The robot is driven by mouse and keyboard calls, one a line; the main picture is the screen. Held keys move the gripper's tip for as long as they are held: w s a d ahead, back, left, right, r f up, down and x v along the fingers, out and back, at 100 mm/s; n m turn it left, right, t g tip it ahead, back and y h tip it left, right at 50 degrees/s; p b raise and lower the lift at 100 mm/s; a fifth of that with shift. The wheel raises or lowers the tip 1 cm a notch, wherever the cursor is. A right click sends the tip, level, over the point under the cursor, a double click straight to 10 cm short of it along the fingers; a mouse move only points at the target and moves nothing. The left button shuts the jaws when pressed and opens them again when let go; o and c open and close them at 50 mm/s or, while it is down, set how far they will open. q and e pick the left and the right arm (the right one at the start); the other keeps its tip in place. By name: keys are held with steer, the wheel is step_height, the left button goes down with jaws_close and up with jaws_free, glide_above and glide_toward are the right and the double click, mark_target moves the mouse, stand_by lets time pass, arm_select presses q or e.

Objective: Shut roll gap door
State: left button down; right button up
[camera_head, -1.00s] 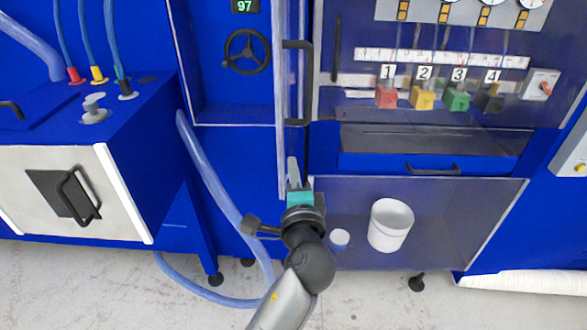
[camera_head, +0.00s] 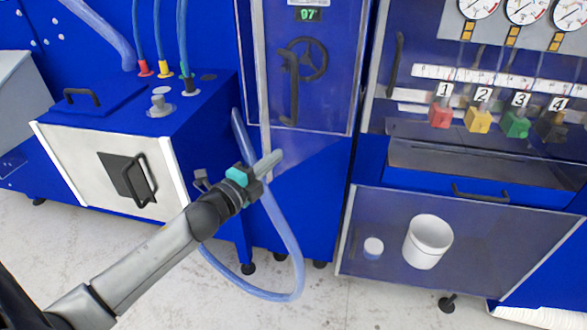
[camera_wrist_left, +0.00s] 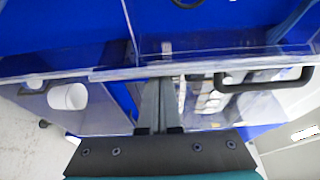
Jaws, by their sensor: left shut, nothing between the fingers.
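The roll gap door is a clear panel (camera_head: 325,150) with a black bar handle (camera_head: 290,88). It stands ajar in front of the blue compartment that holds a black handwheel (camera_head: 308,60). Its free left edge juts out towards me. My left gripper (camera_head: 275,158) is shut and empty at the lower part of that edge; I cannot tell whether it touches. In the left wrist view the shut fingers (camera_wrist_left: 158,125) point at the clear panel's edge, and the door handle (camera_wrist_left: 265,78) is to their right. My right gripper is out of view.
A white-fronted blue box (camera_head: 110,165) with hoses stands left. A blue hose (camera_head: 285,240) loops below my gripper. Right is a clear-fronted cabinet with numbered valves (camera_head: 500,110) and a white bucket (camera_head: 428,240). The floor in front is free.

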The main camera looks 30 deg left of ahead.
arm_select(q)
steer(key=w+a+m+h+b, duration=0.1)
steer(key=w+a+h+b, duration=0.1)
steer(key=a, duration=0.6)
steer(key=shift+w+m+g+h+b, duration=0.3)
steer(key=shift+w+m+h+b, duration=0.1)
steer(key=shift+w+b, duration=0.45)
